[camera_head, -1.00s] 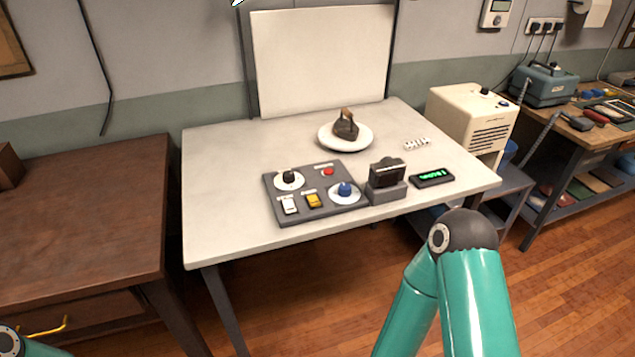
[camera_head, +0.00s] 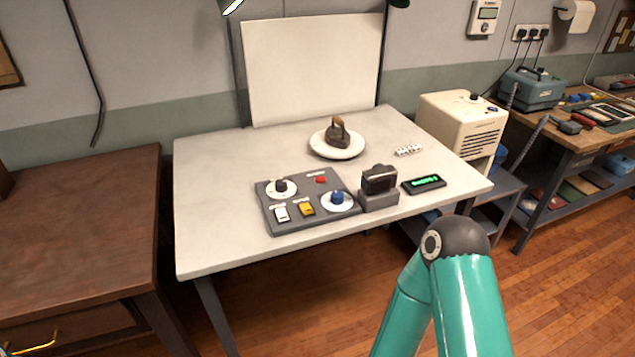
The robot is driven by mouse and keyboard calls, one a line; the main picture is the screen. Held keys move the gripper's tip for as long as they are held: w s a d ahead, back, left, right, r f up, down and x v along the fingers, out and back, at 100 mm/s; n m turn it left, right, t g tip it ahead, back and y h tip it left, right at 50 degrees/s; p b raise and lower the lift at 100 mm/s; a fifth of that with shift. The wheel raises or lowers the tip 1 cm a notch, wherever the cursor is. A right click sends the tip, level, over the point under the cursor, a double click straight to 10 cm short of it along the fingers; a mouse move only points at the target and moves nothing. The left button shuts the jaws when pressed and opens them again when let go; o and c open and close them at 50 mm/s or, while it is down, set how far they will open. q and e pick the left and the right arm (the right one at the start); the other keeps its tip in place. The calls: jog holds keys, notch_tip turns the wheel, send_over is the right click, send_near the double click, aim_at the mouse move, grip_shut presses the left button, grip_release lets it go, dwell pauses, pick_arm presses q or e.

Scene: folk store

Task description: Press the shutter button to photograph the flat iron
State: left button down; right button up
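The flat iron (camera_head: 339,133) stands on a round white plate (camera_head: 316,149) at the back of the pale table, in front of a white backdrop board (camera_head: 313,66). A dark grey control panel (camera_head: 270,216) lies near the table's front edge. It carries a red button (camera_head: 320,179), a black knob (camera_head: 281,186), a blue knob (camera_head: 337,197), a white switch (camera_head: 282,213) and a yellow switch (camera_head: 307,209). A dark camera-like device (camera_head: 379,180) on a grey block stands right of the panel. Its labels are too small to read. Neither of my grippers is in view.
A small display with green characters (camera_head: 424,184) lies right of the device. Small white pieces (camera_head: 409,150) sit behind it. A brown desk (camera_head: 80,220) stands left, a cream machine (camera_head: 462,128) right. The table's left part is clear.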

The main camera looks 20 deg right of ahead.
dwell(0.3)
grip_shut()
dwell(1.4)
